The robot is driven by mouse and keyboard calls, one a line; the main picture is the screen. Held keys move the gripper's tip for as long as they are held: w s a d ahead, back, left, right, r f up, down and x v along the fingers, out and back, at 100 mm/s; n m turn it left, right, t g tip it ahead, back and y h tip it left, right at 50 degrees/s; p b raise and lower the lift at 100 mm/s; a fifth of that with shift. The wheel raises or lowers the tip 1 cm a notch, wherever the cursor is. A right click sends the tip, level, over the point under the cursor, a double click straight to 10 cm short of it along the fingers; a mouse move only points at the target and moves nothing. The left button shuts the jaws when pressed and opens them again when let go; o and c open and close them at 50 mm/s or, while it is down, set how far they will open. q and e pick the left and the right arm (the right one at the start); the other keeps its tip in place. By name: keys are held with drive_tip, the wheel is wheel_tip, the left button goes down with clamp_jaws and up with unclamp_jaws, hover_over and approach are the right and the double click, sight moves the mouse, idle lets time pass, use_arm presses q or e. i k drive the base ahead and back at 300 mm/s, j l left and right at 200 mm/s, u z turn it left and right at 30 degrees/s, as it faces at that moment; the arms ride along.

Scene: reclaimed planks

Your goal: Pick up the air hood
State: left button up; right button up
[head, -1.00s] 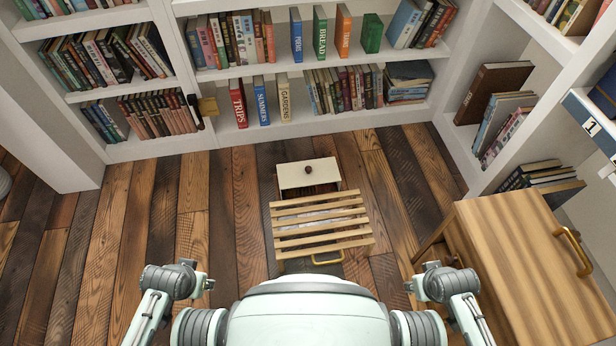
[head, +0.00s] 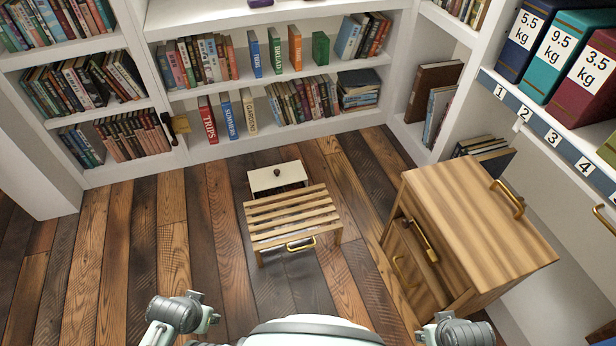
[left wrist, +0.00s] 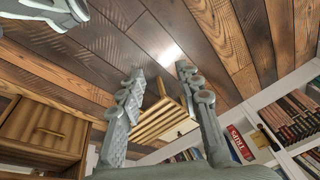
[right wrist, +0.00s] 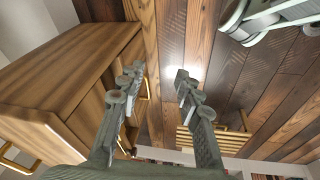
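I cannot make out anything that is clearly an air hood in these views. My left gripper (left wrist: 160,76) is open and empty, its two fingers apart in the left wrist view. My right gripper (right wrist: 156,77) is also open and empty in the right wrist view. In the head view the arms are low at the bottom edge, and both grippers are held away from the furniture.
A slatted wooden stool (head: 292,215) with a brass handle stands on the plank floor, by a cream box with a dark knob (head: 277,178). A wooden cabinet (head: 470,215) with brass handles stands at right. Bookshelves line the walls; numbered binders (head: 570,50) sit upper right. The left floor is clear.

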sight(272, 177)
drive_tip(key=z, duration=1.75)
drive_tip(key=k+j+z, duration=0.15)
drive_tip(key=j, duration=0.15)
drive_tip(key=k+j+z, duration=0.15)
drive_tip(key=j, duration=0.15)
drive_tip(key=k+j+z, duration=0.15)
drive_tip(key=j, duration=0.15)
drive_tip(key=k+j, duration=0.2)
drive_tip(key=j, duration=0.2)
drive_tip(key=k+j, duration=0.25)
drive_tip(key=j, duration=0.15)
drive_tip(key=k+j, duration=0.2)
drive_tip(key=j, duration=0.15)
drive_tip(key=k+j, duration=0.2)
drive_tip(key=j, duration=0.2)
drive_tip(key=k+j, duration=0.25)
drive_tip(key=j, duration=0.15)
